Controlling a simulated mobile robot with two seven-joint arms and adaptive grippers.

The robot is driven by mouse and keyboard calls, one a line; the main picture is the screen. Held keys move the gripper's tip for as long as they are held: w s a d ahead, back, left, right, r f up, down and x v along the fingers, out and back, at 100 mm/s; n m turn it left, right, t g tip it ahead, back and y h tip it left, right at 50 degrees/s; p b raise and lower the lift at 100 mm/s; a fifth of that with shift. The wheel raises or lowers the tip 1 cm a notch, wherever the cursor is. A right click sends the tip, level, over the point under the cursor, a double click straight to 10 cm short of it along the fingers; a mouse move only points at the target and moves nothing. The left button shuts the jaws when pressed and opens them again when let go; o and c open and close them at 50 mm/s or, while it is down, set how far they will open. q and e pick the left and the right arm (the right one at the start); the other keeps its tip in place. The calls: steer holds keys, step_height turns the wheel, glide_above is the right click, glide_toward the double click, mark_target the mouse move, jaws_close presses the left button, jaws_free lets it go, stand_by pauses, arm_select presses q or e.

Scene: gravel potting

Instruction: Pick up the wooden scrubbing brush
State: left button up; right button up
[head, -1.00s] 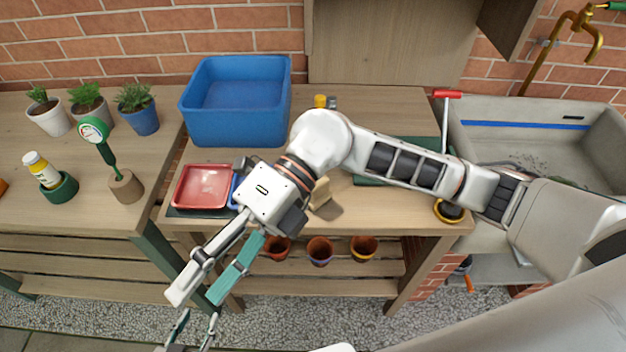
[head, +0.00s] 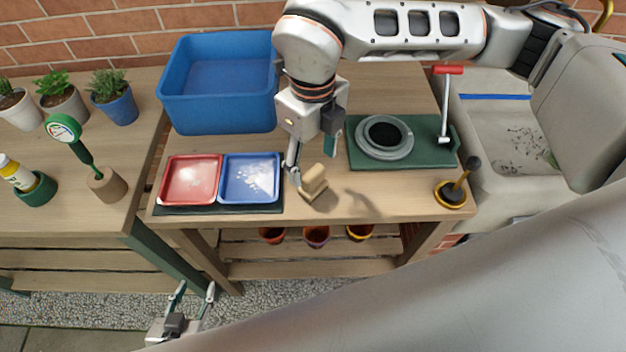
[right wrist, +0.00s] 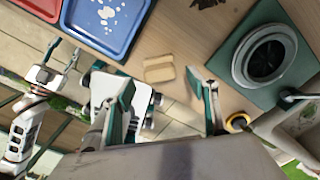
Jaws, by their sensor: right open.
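The wooden scrubbing brush (head: 314,184) is a small tan block that lies on the middle workbench, right of the blue tray. It also shows in the right wrist view (right wrist: 159,70), just beyond the fingertips and between them. My right gripper (head: 314,158) is open, points down and hovers over the brush; its fingers also show in the right wrist view (right wrist: 160,86). I cannot tell whether a finger touches the brush. My left gripper (head: 195,290) is open and empty, low in front of the bench over the gravel floor.
A red tray (head: 190,180) and a blue tray (head: 249,179) with white residue lie left of the brush. A blue bin (head: 219,84) stands behind. A green press base (head: 360,157) with a red-handled lever is at right, with a dark tool in a yellow-rimmed holder (head: 451,196).

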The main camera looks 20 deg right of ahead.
mark_target(313, 171)
step_height(313, 171, down, 5)
steer(key=shift+f, duration=0.1)
stand_by(0.3)
steer(key=c, duration=1.3)
steer(key=shift+c, duration=0.2)
step_height(313, 171, up, 20)
steer(key=shift+p, duration=0.3)
steer(key=shift+o, duration=1.3)
